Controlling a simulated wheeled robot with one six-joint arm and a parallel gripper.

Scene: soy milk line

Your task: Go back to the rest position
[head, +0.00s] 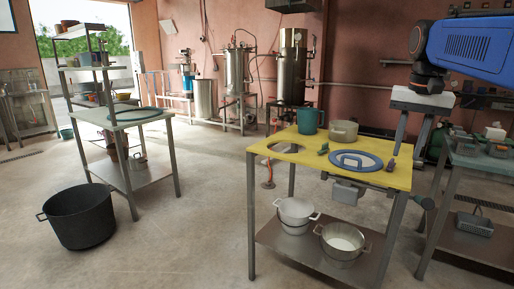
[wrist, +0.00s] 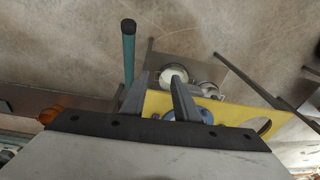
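My gripper (head: 408,150) hangs from the blue arm at the upper right of the head view, above the right end of the yellow table (head: 285,139). Its two fingers point down and stand apart with nothing between them. In the wrist view, my gripper (wrist: 160,82) also shows a clear gap between its fingers, with the yellow table (wrist: 225,113) and floor beyond. It appears apart from everything on the table.
A side table (head: 478,160) is at right. A black pot (head: 80,218) stands on open floor at left.

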